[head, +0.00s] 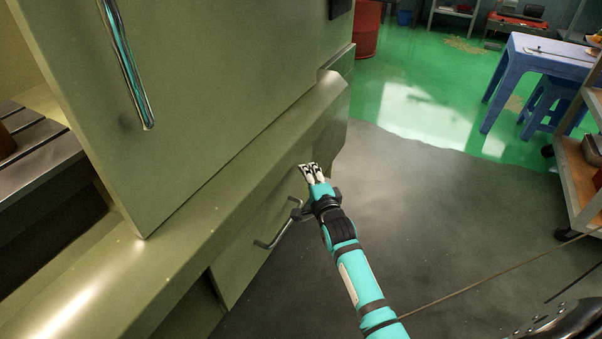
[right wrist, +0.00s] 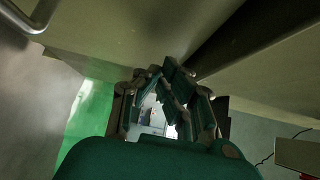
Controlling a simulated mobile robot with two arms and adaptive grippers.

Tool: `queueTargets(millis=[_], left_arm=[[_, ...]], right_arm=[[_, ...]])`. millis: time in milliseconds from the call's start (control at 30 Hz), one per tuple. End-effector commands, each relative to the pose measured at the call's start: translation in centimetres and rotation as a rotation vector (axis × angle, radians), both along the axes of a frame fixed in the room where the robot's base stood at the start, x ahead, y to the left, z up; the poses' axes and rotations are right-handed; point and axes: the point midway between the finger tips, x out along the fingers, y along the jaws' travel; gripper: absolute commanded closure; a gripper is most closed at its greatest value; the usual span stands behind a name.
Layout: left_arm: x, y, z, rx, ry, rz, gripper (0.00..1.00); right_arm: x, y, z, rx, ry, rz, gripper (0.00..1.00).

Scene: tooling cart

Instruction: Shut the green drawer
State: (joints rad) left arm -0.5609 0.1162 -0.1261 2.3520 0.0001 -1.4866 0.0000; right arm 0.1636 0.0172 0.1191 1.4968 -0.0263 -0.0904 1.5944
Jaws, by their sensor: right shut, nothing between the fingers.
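The green drawer (head: 240,271) is an olive-green front low on the machine, below the long ledge. A metal bar handle (head: 273,241) stands out from it. How far the drawer stands out is hard to tell. My right gripper (head: 309,172) is shut and empty, beside the drawer's far end and past the handle, close to the machine's side. Whether it touches the panel cannot be told. In the right wrist view the gripper's fingers (right wrist: 172,98) are close under an olive panel, with a metal bar at the top left. My left gripper is not in view.
A large olive door (head: 200,90) with a vertical chrome handle (head: 126,65) stands above the ledge (head: 215,205). Grey floor (head: 420,220) is clear to the right. A shelf cart (head: 582,175), a blue table (head: 540,55) and a red barrel (head: 367,28) stand farther off.

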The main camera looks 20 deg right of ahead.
Motion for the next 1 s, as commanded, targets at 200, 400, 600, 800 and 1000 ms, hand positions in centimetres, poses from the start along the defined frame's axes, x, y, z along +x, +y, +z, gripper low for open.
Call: queueTargets(millis=[200,400,600,800,1000], left_arm=[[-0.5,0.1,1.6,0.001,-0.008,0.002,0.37],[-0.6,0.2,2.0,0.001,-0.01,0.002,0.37],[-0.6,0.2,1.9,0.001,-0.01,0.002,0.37],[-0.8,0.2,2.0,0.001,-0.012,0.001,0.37],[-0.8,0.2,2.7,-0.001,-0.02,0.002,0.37]], right_arm=[[1.6,1.3,-0.1,0.002,0.0,0.0,1.0],[1.8,1.4,0.0,0.0,0.0,0.0,1.0],[1.9,1.5,0.0,0.001,0.0,0.0,1.0],[4.1,3.3,-0.1,0.005,-0.002,0.0,1.0],[4.6,3.8,0.0,0.0,0.002,0.001,1.0]])
